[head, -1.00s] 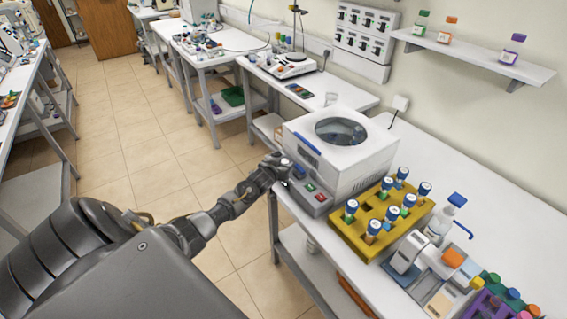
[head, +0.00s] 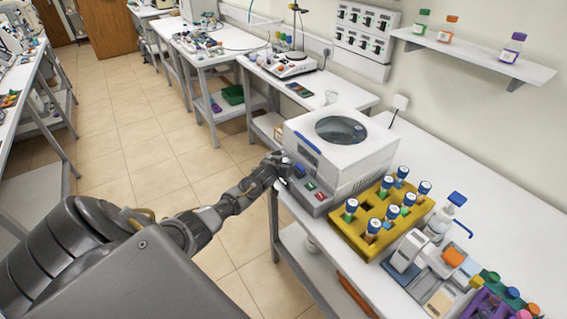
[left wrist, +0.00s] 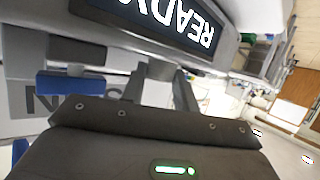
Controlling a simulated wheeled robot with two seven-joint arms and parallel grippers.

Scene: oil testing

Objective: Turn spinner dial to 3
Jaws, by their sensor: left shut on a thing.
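The spinner (head: 340,150) is a white box-shaped machine with a round dark lid window, standing on the bench. My left gripper (head: 285,167) is at the left end of the front panel. In the left wrist view its fingers (left wrist: 158,85) are shut on the small grey dial (left wrist: 160,69), which is mostly hidden between them. The dial's number marks cannot be read. My right gripper is not in view.
Open floor (head: 130,170) lies to the left of the bench.

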